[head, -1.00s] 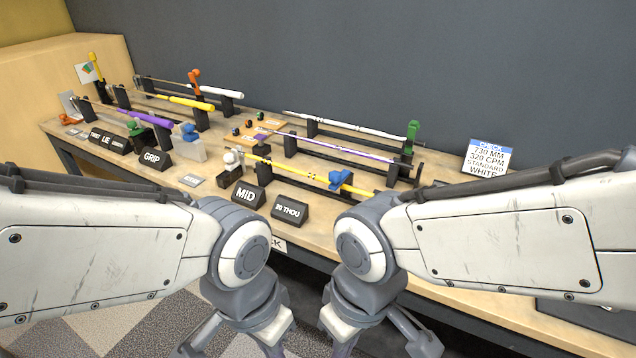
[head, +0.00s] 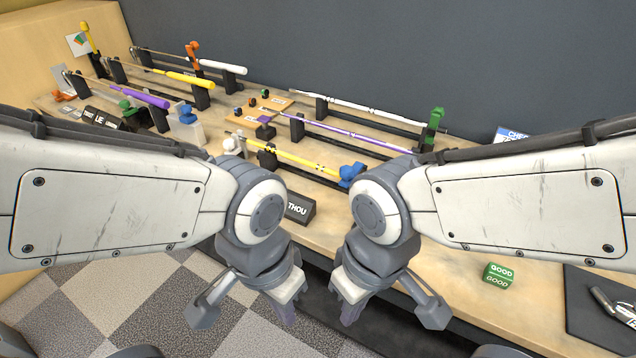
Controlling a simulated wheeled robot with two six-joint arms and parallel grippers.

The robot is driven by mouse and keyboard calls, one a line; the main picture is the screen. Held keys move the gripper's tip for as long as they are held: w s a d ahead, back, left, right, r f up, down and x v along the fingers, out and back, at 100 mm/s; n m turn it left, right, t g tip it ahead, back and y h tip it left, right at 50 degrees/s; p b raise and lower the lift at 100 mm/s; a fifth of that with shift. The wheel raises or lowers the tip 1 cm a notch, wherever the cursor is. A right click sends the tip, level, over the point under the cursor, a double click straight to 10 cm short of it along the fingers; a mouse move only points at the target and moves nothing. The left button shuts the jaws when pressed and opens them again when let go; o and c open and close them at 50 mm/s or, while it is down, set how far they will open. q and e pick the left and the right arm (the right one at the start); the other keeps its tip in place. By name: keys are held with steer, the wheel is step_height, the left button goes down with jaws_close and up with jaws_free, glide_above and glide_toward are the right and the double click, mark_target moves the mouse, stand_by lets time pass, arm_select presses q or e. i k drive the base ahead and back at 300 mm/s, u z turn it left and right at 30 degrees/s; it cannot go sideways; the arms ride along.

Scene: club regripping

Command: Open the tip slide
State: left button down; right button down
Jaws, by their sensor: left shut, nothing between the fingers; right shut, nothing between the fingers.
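Three shafts lie on black racks on the bench's right half: a white one (head: 350,105), a purple one (head: 350,133) and a yellow one (head: 290,154). A blue block (head: 351,173) sits at the yellow shaft's right end, and a green upright clamp (head: 432,128) stands by the white shaft's right end. I cannot tell which part is the tip slide. My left gripper (head: 287,315) and my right gripper (head: 350,314) are both shut and empty. They hang in front of the bench's front edge, apart from the shafts. My forearms hide part of the bench.
Clubs with white (head: 222,67), yellow (head: 190,79) and purple (head: 148,98) grips lie on racks at the left. A small white fixture (head: 232,146) stands near the yellow shaft. A green GOOD block (head: 497,275) and a dark mat (head: 590,315) lie at the right, with bare bench between.

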mark_target(233, 146)
steer(key=k, duration=0.6)
steer(key=u, duration=0.75)
steer(key=i, duration=1.65)
steer(key=z, duration=0.55)
